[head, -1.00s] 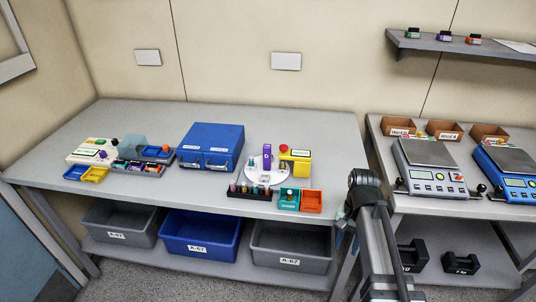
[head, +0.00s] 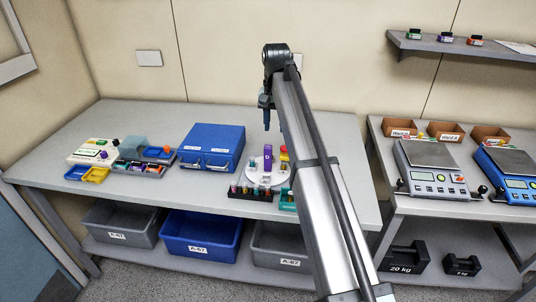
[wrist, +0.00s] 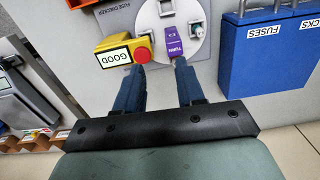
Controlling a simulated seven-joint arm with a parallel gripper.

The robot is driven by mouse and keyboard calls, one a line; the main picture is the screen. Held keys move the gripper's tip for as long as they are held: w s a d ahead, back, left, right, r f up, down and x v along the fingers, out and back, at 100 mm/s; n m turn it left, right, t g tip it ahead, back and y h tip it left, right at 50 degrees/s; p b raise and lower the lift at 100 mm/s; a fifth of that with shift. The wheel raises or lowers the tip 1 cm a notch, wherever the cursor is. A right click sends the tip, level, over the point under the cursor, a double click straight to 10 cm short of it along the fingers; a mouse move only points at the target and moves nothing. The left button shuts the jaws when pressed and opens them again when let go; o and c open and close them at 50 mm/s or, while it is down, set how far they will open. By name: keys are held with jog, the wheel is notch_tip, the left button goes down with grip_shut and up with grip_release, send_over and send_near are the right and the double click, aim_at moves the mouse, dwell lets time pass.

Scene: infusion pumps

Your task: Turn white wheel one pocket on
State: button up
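The white wheel (head: 256,178) lies on the left bench, to the right of the blue case; it also shows in the wrist view (wrist: 193,47). A purple part (head: 267,158) stands on it, marked TURN in the wrist view (wrist: 174,45). Small pieces sit on the wheel near its far side in the wrist view. My gripper (head: 266,113) is above and behind the wheel in the head view. In the wrist view my gripper (wrist: 160,64) has its two blue fingers apart with nothing between them. My arm hides part of the wheel's right surroundings in the head view.
A yellow box (wrist: 113,42) with a red button and a GOOD label stands close beside the wheel. The blue case (head: 211,147) is on its other side. A dark rack of small pieces (head: 247,193) stands in front, with a teal bin (head: 287,199) beside it.

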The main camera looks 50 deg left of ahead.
aim_at(268, 153)
jog(key=f, duration=0.4)
jog(key=a+f, duration=0.1)
jog(key=f, duration=0.3)
jog(key=s+a+f, duration=0.1)
jog(key=f, duration=0.4)
jog(key=shift+a, duration=0.1)
jog(key=shift+r, duration=0.1)
grip_shut()
dwell(0.3)
